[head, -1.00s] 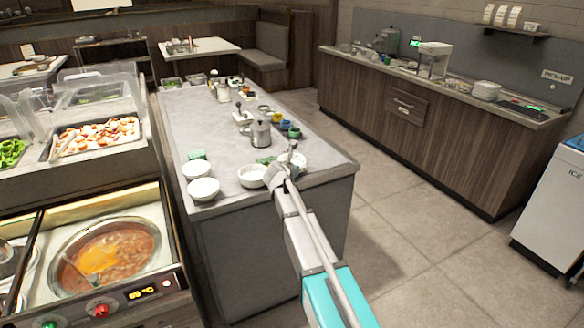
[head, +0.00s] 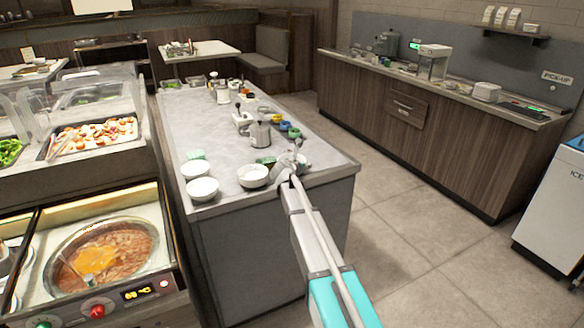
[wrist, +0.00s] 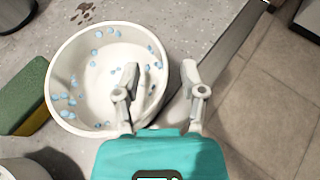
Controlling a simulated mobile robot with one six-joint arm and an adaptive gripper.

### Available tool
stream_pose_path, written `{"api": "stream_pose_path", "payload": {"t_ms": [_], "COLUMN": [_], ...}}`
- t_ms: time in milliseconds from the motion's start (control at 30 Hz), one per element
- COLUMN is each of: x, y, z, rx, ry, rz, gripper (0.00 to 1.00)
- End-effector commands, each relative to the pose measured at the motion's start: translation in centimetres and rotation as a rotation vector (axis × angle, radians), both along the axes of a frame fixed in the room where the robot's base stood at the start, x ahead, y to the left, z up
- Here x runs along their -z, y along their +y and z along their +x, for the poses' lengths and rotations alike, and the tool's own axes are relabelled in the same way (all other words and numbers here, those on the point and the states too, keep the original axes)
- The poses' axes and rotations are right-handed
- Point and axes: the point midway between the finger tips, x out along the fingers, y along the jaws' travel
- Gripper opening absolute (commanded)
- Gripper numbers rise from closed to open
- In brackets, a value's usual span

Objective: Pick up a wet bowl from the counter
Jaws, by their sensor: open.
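A white bowl with blue water drops inside (wrist: 88,75) stands upright on the counter near its edge in the wrist view. In the head view this wet bowl (head: 305,163) is partly hidden behind my gripper (head: 292,158). In the wrist view my gripper (wrist: 160,73) is open and empty. Its left finger is over the inside of the bowl, its right finger is outside, and the bowl's right rim lies between them. I cannot tell how far the fingertips reach down past the rim.
A green and yellow sponge (wrist: 25,97) lies close to the bowl's left side. More white bowls (head: 253,176) stand to the left on the counter (head: 205,125). A metal pot (head: 260,134) stands behind. The floor right of the counter is clear.

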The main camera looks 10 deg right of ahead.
Motion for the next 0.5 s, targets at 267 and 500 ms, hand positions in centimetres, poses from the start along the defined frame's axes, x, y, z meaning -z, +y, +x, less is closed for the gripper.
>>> {"api": "stream_pose_path", "payload": {"t_ms": [267,500], "x": [0.01,0.01], "y": [0.02,0.02], "z": [-0.01,-0.01], "rx": [0.000,0.000], "ry": [0.000,0.000], "rz": [0.000,0.000], "gripper": [0.29,0.00]}}
